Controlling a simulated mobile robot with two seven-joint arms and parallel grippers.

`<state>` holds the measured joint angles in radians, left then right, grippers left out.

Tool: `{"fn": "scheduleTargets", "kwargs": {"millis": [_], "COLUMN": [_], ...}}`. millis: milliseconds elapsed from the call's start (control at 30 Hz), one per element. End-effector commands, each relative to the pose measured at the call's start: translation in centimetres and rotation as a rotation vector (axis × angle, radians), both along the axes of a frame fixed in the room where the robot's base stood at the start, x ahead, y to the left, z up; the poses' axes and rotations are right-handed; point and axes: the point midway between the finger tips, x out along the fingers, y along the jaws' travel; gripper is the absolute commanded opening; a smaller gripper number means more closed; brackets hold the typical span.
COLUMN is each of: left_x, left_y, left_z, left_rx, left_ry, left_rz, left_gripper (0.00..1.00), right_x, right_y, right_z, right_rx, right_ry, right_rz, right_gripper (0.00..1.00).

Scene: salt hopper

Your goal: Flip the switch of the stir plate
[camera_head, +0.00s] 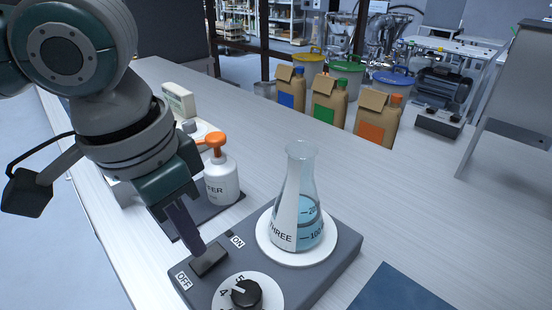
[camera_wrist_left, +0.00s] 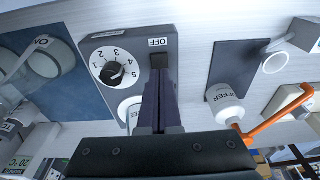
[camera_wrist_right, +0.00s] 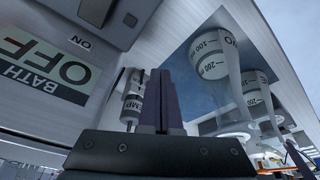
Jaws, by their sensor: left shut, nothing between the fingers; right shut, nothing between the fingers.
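The grey stir plate (camera_head: 330,262) stands on the bench in the head view, with a flask (camera_head: 298,215) of blue liquid on its round white top. Its dark switch (camera_head: 209,260) lies between the OFF label (camera_head: 184,280) and the ON label (camera_head: 238,241). A black dial knob (camera_head: 246,293) is beside it. My left gripper (camera_head: 201,247) is shut and empty, its fingertips at the switch; I cannot tell whether they touch. In the left wrist view its fingers (camera_wrist_left: 161,72) hide part of the plate near OFF. My right gripper (camera_wrist_right: 158,76) is shut and empty, away from the stir plate.
A white bottle with an orange pump (camera_head: 221,180) stands on a dark mat left of the plate. A blue mat (camera_head: 402,290) lies to its right. Brown containers (camera_head: 328,100) stand farther back. The right wrist view shows a BATH OFF sign (camera_wrist_right: 45,65) and glassware (camera_wrist_right: 210,55).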

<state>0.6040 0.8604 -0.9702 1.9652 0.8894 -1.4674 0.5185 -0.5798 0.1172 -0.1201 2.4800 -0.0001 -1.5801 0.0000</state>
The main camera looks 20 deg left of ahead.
Motion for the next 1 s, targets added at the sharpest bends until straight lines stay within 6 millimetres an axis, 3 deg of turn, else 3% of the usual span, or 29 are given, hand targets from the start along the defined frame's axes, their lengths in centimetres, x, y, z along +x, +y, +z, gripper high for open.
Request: {"fn": "scheduleTargets", "kwargs": {"millis": [33,600,1000], "left_x": [0.0,0.0,0.0], "left_y": [0.0,0.0,0.0], "left_z": [0.8,4.4,4.3], "left_rx": [0.000,0.000,0.000], "left_ry": [0.000,0.001,0.000], "left_rz": [0.000,0.000,0.000], "left_gripper": [0.00,0.00,0.00], "right_x": [0.0,0.0,0.0], "right_y": [0.0,0.0,-0.1], "right_z": [0.9,5.8,5.8], "right_rx": [0.000,0.000,-0.004], "right_ry": [0.000,0.000,0.000], "right_rz": [0.000,0.000,0.003], "right_gripper": [0.00,0.00,0.00]}}
